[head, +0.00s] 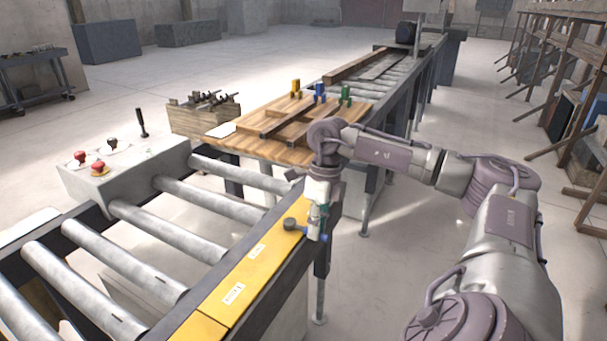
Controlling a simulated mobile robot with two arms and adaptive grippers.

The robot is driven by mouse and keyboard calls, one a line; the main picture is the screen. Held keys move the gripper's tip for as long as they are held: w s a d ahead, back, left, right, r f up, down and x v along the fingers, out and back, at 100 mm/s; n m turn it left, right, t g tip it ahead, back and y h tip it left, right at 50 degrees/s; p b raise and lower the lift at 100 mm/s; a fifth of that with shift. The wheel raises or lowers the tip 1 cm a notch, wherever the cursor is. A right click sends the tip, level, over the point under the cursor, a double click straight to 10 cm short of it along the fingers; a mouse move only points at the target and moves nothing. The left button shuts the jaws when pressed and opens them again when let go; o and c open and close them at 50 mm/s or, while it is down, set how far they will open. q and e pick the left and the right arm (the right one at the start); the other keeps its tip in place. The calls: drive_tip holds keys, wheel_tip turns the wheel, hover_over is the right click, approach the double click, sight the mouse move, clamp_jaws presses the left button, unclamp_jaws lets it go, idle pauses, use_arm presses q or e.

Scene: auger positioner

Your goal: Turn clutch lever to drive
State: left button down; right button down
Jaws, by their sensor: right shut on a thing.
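My right gripper (316,232) points down at the far end of the yellow cover (243,273) on the conveyor's right rail. It is shut, apparently on the clutch lever, whose round dark blue knob (290,224) sticks out to the left of the fingers. The rest of the lever is hidden by the gripper, so its exact angle cannot be told. Two white labels lie on the yellow cover, one (258,250) nearer the knob and one (233,293) closer to me; their print is too small to read surely. My left gripper is not in view.
A grey control box (125,170) with red knobs and a black-handled stick (141,123) stands left of the rollers (165,230). A wooden board (270,147) with yellow, blue and green clamps lies beyond. Open floor (400,270) is to the right of the rail.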

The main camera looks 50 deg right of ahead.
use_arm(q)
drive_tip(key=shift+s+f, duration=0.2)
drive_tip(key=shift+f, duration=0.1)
use_arm(e)
drive_tip(key=shift+w+d+n, duration=0.1)
drive_tip(key=shift+d+n, duration=0.2)
drive_tip(key=shift+n, duration=0.1)
drive_tip(key=shift+r, duration=0.1)
drive_tip(key=c, duration=1.1)
unclamp_jaws()
wheel_tip(320, 180, up, 12)
drive_tip(key=d, duration=0.2)
drive_tip(key=shift+w+f, duration=0.2)
drive_tip(key=shift+w, duration=0.1)
drive_tip(key=shift+d, duration=0.15)
